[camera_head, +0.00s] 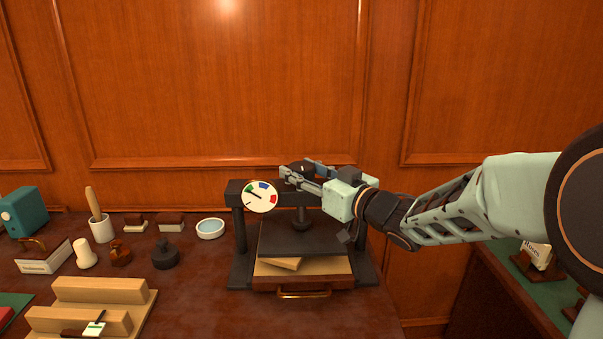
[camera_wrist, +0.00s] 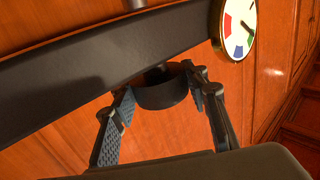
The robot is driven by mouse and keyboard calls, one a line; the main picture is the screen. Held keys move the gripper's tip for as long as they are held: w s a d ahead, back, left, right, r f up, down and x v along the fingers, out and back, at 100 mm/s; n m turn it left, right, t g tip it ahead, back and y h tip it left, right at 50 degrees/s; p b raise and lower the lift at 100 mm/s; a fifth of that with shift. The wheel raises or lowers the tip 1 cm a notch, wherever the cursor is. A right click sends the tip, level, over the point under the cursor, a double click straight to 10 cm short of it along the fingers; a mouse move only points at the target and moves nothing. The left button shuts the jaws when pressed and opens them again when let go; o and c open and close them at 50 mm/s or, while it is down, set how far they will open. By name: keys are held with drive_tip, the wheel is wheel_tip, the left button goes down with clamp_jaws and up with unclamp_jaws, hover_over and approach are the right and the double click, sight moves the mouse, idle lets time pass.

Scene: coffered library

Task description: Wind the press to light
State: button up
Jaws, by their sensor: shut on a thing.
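The black press (camera_head: 238,235) stands on the desk, with a crossbar, two posts and a central screw (camera_head: 302,218). Its flat dark platen (camera_head: 300,238) is above pale tan boards or sheets (camera_head: 290,266); the gap between them is hard to judge. A round white dial (camera_head: 259,197) on the crossbar has green, blue and red bands. Its needle points towards the green band, and the dial also shows in the wrist view (camera_wrist: 240,28). My gripper (camera_head: 302,174) is shut on the dark round knob (camera_wrist: 160,96) atop the screw, one finger on each side.
A brass-handled drawer front (camera_head: 303,294) is below the press. To its left are a white dish (camera_head: 210,228), a dark stamp (camera_head: 165,254), a mortar with pestle (camera_head: 101,228) and a stepped wooden rack (camera_head: 100,290). A panelled wall stands close behind. The desk front is clear between rack and press.

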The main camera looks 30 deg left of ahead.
drive_tip(key=shift+f+m+t+h+b, duration=0.15)
drive_tip(key=shift+m+t+h+b, duration=0.3)
drive_tip(key=shift+t+b, duration=0.3)
drive_tip(key=shift+m+t+b, duration=0.35)
drive_tip(key=shift+b, duration=0.05)
drive_tip(key=o, duration=1.2)
drive_tip(key=shift+d, duration=0.1)
drive_tip(key=v, duration=1.1)
drive_tip(key=shift+s+d+r, duration=0.25)
drive_tip(key=shift+s+d, duration=0.05)
